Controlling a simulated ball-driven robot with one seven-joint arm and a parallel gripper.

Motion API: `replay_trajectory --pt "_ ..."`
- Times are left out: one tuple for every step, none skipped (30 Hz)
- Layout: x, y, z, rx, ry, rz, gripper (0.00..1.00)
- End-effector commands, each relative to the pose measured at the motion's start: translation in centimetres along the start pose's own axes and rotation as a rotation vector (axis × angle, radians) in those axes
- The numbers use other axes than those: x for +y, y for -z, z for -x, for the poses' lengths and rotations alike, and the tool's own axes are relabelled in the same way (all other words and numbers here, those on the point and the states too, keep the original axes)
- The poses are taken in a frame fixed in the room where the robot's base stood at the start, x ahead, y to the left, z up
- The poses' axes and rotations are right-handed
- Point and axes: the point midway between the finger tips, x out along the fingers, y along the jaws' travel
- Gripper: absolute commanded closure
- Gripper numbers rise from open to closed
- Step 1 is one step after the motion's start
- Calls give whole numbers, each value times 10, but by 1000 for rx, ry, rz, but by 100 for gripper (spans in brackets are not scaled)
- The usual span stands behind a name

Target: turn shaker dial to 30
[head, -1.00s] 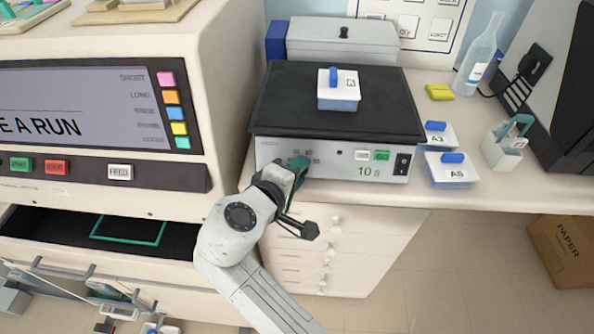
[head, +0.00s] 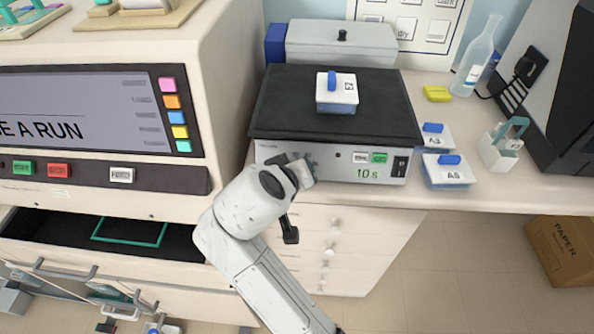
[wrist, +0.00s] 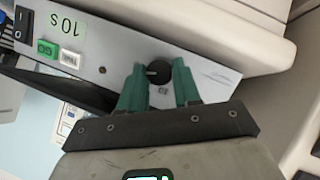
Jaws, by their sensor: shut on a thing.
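The shaker (head: 385,171) has a black top and a pale front panel. Its display (head: 367,174) reads 10 s. The black round dial (wrist: 158,73) shows in the wrist view with a pale pointer line on its face. My gripper (wrist: 157,84) has green fingers, one on each side of the dial, shut on it. In the head view my wrist covers the dial and the fingertips. The dial's scale marks are too small to read.
A lidded white-and-blue box (head: 337,93) sits on the shaker's top. Boxes A3 (head: 435,137) and A8 (head: 447,171) stand to its right. A large machine with a screen (head: 75,105) stands close on the left, with an open drawer (head: 175,238) below.

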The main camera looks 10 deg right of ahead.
Motion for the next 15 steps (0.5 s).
replay_trajectory --pt "0 -1 0 -4 6 -17 98" --pt "0 -1 -1 -5 11 -27 98" --pt "0 -1 -1 -5 16 -38 98" --pt "0 -1 -1 -6 19 -46 98" --pt "0 -2 -1 -6 22 -53 98" --pt "0 -2 -1 -6 24 -61 98" --pt "0 -2 -1 -6 26 -65 98" --pt "0 -2 -1 -6 28 -69 98" --pt "0 -2 -1 -7 29 -73 98" --pt "0 -2 -1 -7 30 -75 98" --pt "0 -2 -1 -7 31 -77 98" --pt "0 -2 -1 -7 31 -79 98" --pt "0 -2 -1 -7 32 -80 98" --pt "0 -2 -1 -7 32 -80 98" --pt "0 -2 -1 -8 32 -80 98"
